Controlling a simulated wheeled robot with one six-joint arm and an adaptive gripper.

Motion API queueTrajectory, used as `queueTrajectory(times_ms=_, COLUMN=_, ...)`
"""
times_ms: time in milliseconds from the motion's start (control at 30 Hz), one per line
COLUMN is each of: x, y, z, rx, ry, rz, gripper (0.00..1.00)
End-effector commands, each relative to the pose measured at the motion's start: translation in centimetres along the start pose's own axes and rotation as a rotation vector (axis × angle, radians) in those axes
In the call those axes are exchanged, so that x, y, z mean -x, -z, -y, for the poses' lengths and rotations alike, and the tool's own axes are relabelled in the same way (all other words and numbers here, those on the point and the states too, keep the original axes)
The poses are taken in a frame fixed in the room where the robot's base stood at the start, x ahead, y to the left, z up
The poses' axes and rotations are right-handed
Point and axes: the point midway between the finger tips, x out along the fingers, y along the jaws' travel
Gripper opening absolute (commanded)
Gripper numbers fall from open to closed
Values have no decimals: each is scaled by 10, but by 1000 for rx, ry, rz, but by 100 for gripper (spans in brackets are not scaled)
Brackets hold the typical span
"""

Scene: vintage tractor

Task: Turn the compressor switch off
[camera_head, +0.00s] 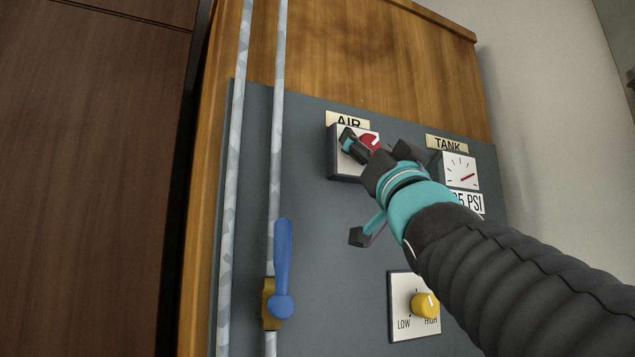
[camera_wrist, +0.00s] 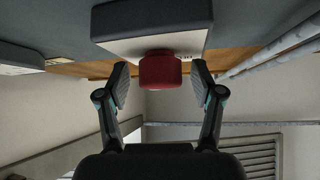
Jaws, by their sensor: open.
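The compressor switch is a red knob (camera_head: 371,141) on a pale box (camera_head: 345,163) under the "AIR" label (camera_head: 348,121), on a grey panel. My gripper partly covers it in the head view. In the wrist view the red knob (camera_wrist: 160,70) stands out from the white face of its box (camera_wrist: 150,25). My gripper (camera_wrist: 160,85) is open, with one finger on each side of the knob. Small gaps seem to show between the pads and the knob.
A gauge (camera_head: 461,171) under the "TANK" label sits right of the switch. A yellow LOW/HIGH knob (camera_head: 425,305) is below. A blue valve lever (camera_head: 283,262) sits on the pipes (camera_head: 277,130) at left. The panel between pipes and switch is clear.

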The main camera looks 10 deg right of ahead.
Motion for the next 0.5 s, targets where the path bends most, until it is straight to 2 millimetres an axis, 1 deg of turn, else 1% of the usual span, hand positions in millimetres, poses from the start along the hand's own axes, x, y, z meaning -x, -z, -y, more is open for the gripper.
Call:
queueTrajectory(times_ms=200, x=0, y=0, z=0, rx=0, ry=0, rz=0, gripper=67)
queueTrajectory(times_ms=267, x=0, y=0, z=0, rx=0, ry=0, rz=0, gripper=52)
queueTrajectory(times_ms=300, x=0, y=0, z=0, rx=0, ry=0, rz=0, gripper=42)
queueTrajectory(times_ms=367, x=0, y=0, z=0, rx=0, ry=0, rz=0, gripper=27)
queueTrajectory(times_ms=400, x=0, y=0, z=0, rx=0, ry=0, rz=0, gripper=17)
queueTrajectory(times_ms=433, x=0, y=0, z=0, rx=0, ry=0, rz=0, gripper=9)
queueTrajectory(times_ms=467, x=0, y=0, z=0, rx=0, ry=0, rz=0, gripper=6)
queueTrajectory(times_ms=500, x=0, y=0, z=0, rx=0, ry=0, rz=0, gripper=6)
